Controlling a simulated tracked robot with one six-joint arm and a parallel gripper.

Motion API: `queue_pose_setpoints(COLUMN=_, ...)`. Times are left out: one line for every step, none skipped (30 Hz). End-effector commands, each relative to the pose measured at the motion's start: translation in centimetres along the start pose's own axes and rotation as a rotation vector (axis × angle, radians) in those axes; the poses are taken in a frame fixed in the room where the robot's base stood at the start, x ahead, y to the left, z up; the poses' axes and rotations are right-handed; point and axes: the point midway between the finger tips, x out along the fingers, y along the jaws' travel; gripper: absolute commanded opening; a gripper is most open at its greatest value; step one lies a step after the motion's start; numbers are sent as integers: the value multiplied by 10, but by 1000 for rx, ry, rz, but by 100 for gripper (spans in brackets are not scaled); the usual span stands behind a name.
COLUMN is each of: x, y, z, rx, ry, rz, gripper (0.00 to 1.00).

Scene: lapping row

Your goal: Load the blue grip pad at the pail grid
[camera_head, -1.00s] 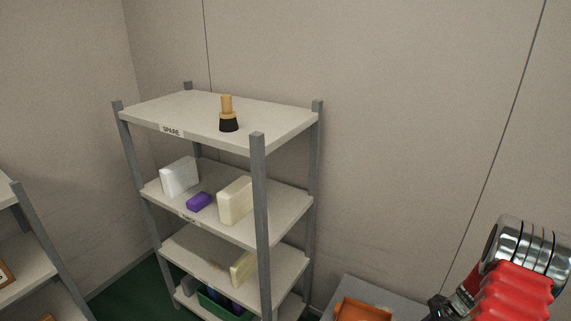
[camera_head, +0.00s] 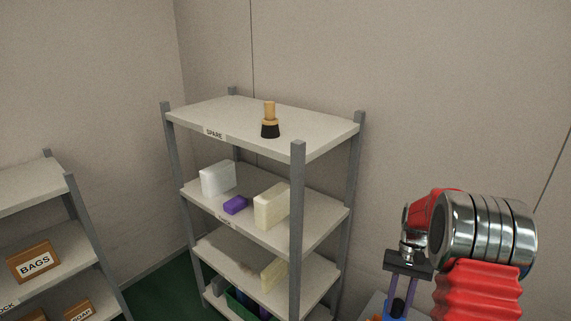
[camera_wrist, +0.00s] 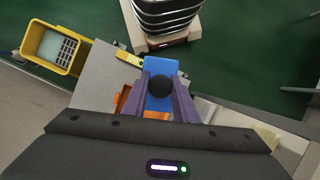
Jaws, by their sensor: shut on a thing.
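My gripper (camera_wrist: 162,84) is shut on the blue grip pad (camera_wrist: 159,66), which shows between its two fingers in the wrist view. A round black part lies over the pad's middle there. In the head view my gripper (camera_head: 398,300) hangs at the lower right, and a bit of blue shows at its tips by the frame's edge. The yellow pail (camera_wrist: 37,60) stands at the upper left of the wrist view, apart from my gripper, with a grey grid (camera_wrist: 62,48) inside it.
A grey surface (camera_wrist: 95,85) with an orange tray (camera_wrist: 123,100) lies below the pad. In the head view, a grey shelf rack (camera_head: 200,123) holds a brush (camera_head: 270,122) and blocks; another rack (camera_head: 60,268) stands left.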

Motion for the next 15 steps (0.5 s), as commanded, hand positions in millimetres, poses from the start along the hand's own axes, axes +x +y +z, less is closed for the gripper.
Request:
queue_pose_setpoints(x=-9, y=-15, z=2, rx=-45, ry=3, rz=18, gripper=8)
queue_pose_setpoints(x=-14, y=-23, z=4, rx=-70, ry=3, rz=28, gripper=8)
queue_pose_setpoints(x=-20, y=-34, z=6, rx=-101, ry=4, rz=41, gripper=8)
queue_pose_setpoints(x=-24, y=-42, z=9, rx=-124, ry=3, rz=50, gripper=8)
queue_pose_setpoints(x=-28, y=-50, z=10, rx=-144, ry=4, rz=59, gripper=8)
queue_pose_setpoints(x=-33, y=-62, z=12, rx=-171, ry=3, rz=70, gripper=8)
queue_pose_setpoints(x=-36, y=-70, z=14, rx=-190, ry=3, rz=78, gripper=8)
queue_pose_setpoints(x=-40, y=-79, z=16, rx=-208, ry=3, rz=86, gripper=8)
queue_pose_setpoints(x=-44, y=-91, z=18, rx=-232, ry=3, rz=96, gripper=8)
queue_pose_setpoints(x=-46, y=-100, z=20, rx=-249, ry=2, rz=103, gripper=8)
queue_pose_setpoints(x=-49, y=-109, z=22, rx=-265, ry=2, rz=109, gripper=8)
queue_pose_setpoints(x=-52, y=-121, z=26, rx=-285, ry=2, rz=117, gripper=8)
queue_pose_setpoints(x=-54, y=-128, z=29, rx=-299, ry=2, rz=123, gripper=8)
queue_pose_setpoints(x=-55, y=-136, z=31, rx=-312, ry=1, rz=129, gripper=8)
queue_pose_setpoints(x=-56, y=-145, z=35, rx=-327, ry=1, rz=135, gripper=8)
